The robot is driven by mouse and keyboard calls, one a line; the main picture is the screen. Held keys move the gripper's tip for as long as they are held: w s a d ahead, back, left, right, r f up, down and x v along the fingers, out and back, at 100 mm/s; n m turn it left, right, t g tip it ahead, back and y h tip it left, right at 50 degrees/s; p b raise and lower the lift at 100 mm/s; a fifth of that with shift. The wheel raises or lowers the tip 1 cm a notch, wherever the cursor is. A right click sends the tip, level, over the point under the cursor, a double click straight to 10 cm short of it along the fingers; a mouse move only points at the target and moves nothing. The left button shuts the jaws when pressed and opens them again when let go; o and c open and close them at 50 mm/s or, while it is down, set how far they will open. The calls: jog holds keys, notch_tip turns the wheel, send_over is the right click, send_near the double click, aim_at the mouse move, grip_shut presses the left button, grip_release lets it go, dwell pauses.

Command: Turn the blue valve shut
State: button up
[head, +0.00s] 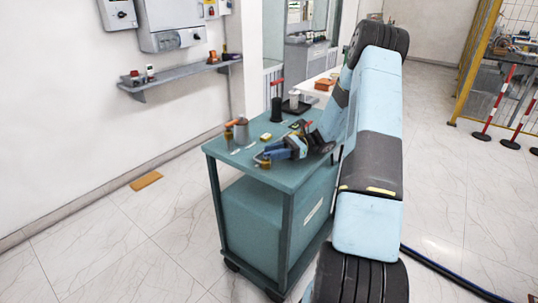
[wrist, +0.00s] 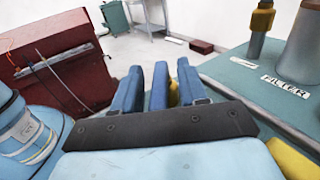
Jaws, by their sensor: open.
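My gripper (head: 283,152) is low over the near edge of the teal cart, its blue fingers pointing left. In the wrist view, the gripper (wrist: 158,72) is open, with one blue finger at each side. Between them is another blue upright piece (wrist: 158,90), which looks like the blue valve's handle, with a yellow-brass part (wrist: 173,92) beside it. In the head view, a brass piece (head: 264,163) shows at the fingertips, probably the valve's body. The fingers hide most of the valve, and I cannot tell whether they touch it.
On the cart (head: 225,150) stand a grey cylinder (head: 241,131) and an orange-topped brass fitting (head: 229,131), close to the gripper. A FILTER label (wrist: 285,87) lies on the cart top.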

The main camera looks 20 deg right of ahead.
jog(key=d, duration=1.3)
jog(key=shift+w+f, duration=0.1)
jog(key=shift+w, duration=0.2)
jog(key=shift+s+a+r, duration=0.1)
jog(key=shift+a+r, duration=0.1)
jog(key=shift+r, duration=0.05)
jog(key=c, duration=0.3)
jog(key=a+r+n+h, duration=0.1)
jog(key=s+a+r+n+h, duration=0.1)
jog(key=a+r, duration=0.1)
jog(key=shift+h, duration=0.4)
grip_shut()
jog(key=s+a+r+n+t+h, duration=0.5)
jog(key=s+a+r+n+h, duration=0.45)
jog(key=n+h, duration=0.55)
jog(key=shift+s+d+x, duration=0.15)
jog(key=shift+x, duration=1.5)
jog(key=shift+s+d+x, duration=0.1)
jog(key=shift+d+x, duration=0.05)
jog(key=shift+x, duration=1.45)
jog(key=shift+s+d+x, duration=0.15)
jog(key=shift+d+x, duration=0.05)
jog(key=shift+x, duration=1.45)
jog(key=w, duration=0.1)
jog(key=w+f, duration=0.1)
jog(key=w, duration=0.1)
jog(key=shift+w, duration=0.7)
